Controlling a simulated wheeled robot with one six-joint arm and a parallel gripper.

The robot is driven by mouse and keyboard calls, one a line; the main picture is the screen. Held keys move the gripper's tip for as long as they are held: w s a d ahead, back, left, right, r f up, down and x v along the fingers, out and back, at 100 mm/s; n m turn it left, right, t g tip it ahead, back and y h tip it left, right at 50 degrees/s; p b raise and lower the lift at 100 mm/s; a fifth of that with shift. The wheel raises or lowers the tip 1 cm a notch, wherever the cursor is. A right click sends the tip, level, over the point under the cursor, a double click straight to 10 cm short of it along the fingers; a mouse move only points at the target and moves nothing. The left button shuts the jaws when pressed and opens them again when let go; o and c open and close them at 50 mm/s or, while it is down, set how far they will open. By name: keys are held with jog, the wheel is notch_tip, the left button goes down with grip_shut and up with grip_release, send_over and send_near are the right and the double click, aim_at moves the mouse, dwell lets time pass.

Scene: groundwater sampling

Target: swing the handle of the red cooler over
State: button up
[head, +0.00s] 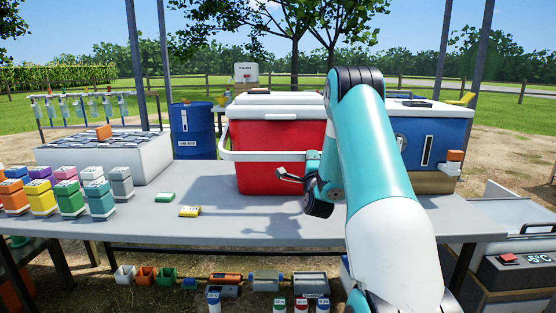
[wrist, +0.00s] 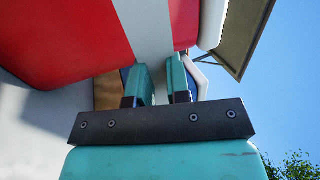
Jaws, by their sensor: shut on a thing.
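The red cooler (head: 268,172) stands on the grey table, with its white lid (head: 275,106) closed. Its white handle (head: 262,156) runs level across the front, below the lid, and its left arm rises to the cooler's side. My gripper (head: 314,163) is at the right part of the handle, in front of the cooler. In the wrist view its two teal fingers (wrist: 160,78) are shut on the white handle bar (wrist: 147,25), with the red cooler wall (wrist: 60,40) beyond. My arm hides the cooler's right side and the handle's right end.
A blue cooler (head: 425,140) stands right of the red one, behind my arm. Several coloured bottles (head: 70,198) and a white rack box (head: 115,155) are at left. A green block (head: 165,197) and a yellow block (head: 189,211) lie on the table (head: 250,225). The front middle is clear.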

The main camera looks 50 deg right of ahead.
notch_tip(320, 180, up, 8)
jog(key=a+y+p, duration=0.1)
jog(key=p, duration=0.9)
jog(key=shift+s+g+y, duration=0.3)
jog(key=shift+s+g, duration=0.05)
jog(key=shift+g, duration=0.05)
jog(key=shift+f, duration=0.15)
notch_tip(320, 180, up, 11)
jog(key=w+d+g+y+p, duration=0.1)
jog(key=w+d+p, duration=0.1)
jog(key=p, duration=2.9)
jog(key=shift+w+d+g, duration=0.15)
jog(key=shift+d+g, duration=0.25)
jog(key=shift+d, duration=0.05)
jog(key=shift+f, duration=0.1)
